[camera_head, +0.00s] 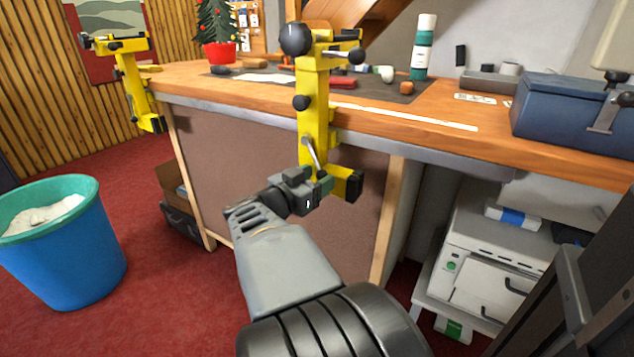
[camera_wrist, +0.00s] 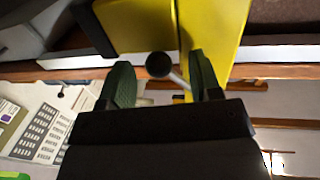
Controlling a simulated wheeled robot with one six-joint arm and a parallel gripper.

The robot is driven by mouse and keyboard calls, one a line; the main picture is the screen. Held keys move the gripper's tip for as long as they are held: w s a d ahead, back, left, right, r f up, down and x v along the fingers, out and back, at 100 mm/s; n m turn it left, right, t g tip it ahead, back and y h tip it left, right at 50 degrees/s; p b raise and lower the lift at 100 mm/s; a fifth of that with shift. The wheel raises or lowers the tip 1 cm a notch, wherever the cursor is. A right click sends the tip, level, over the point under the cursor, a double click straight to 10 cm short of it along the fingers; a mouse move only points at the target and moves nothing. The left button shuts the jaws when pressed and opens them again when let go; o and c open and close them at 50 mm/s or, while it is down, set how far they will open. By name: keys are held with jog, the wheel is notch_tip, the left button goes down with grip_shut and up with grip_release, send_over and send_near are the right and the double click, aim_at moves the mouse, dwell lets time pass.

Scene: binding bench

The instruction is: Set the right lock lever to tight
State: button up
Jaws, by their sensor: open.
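Two yellow clamps are fixed to the bench edge. The right clamp (camera_head: 313,98) is upright, with black knobs on it. Its lock lever (camera_head: 314,152), a thin silver rod, slants low on the post, just above my gripper (camera_head: 318,182). In the wrist view, the lever's round black knob (camera_wrist: 159,65) shows between the two green fingers of my gripper (camera_wrist: 162,76), which are open. The knob looks nearer the middle than either finger; contact cannot be told. The left clamp (camera_head: 130,80) stands at the far left corner.
The wooden bench top (camera_head: 440,122) holds a dark mat with small tools, a green-and-white bottle (camera_head: 424,47) and a blue machine (camera_head: 560,112) at right. A blue bin (camera_head: 68,255) stands on the red floor at left. A white printer (camera_head: 490,262) sits below right.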

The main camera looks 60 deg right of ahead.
jog(key=shift+s+d, duration=0.1)
jog(key=shift+d, duration=0.2)
grip_shut()
dwell(0.5)
